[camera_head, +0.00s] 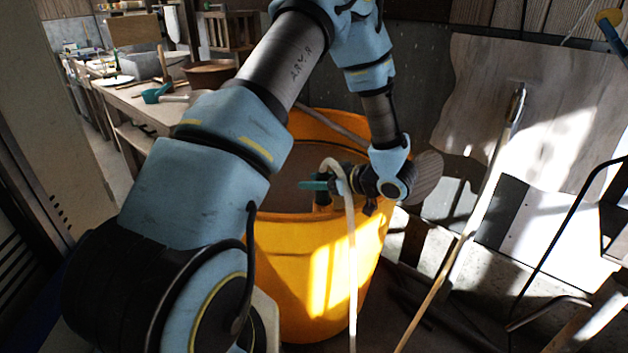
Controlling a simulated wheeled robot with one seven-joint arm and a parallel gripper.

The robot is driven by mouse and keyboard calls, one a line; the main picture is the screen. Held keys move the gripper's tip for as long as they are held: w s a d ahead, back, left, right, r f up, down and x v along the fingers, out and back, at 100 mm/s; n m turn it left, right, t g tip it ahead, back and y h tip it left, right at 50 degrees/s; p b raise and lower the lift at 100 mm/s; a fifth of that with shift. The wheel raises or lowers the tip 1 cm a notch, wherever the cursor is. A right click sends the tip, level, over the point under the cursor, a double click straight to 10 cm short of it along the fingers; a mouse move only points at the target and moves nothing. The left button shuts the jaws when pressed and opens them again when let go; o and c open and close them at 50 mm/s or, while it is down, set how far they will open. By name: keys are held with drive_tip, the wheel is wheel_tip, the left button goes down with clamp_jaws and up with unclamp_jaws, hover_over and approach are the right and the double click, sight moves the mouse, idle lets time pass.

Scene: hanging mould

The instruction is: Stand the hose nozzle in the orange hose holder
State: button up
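The orange hose holder (318,265) is a large, open-topped, barrel-like container standing on the floor in the middle of the head view. My gripper (315,185) reaches in from the right over its opening, with teal fingers pointing left. It appears shut on the hose nozzle (322,201), a small dark upright piece just above or behind the near rim. I cannot tell whether the nozzle touches the holder. The pale hose (351,255) arches over the gripper and hangs down in front of the holder. My arm hides the holder's left side.
A long wooden-handled pole (468,220) leans against a board (540,110) at the right. Black metal frames stand at the far right. Dark pieces lie on the floor right of the holder.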

drive_tip(key=shift+o, duration=1.4)
drive_tip(key=r+b+v, duration=0.1)
drive_tip(key=b+v, duration=0.1)
drive_tip(key=v, duration=1)
drive_tip(key=w+a+r+m+h, duration=0.2)
drive_tip(key=w+m+h, duration=0.1)
drive_tip(key=w+h, duration=0.25)
drive_tip(key=w+a+r+m+h, duration=0.1)
drive_tip(key=w+r+m+h, duration=0.15)
drive_tip(key=w+h, duration=0.3)
drive_tip(key=s+a+m+g+p, duration=0.3)
drive_tip(key=s+a+m+g, duration=0.2)
drive_tip(key=s+a, duration=1.3)
drive_tip(key=shift+s+a+r+g+y, duration=0.2)
drive_tip(key=shift+s+r+g+y, duration=0.15)
drive_tip(key=shift+g, duration=0.95)
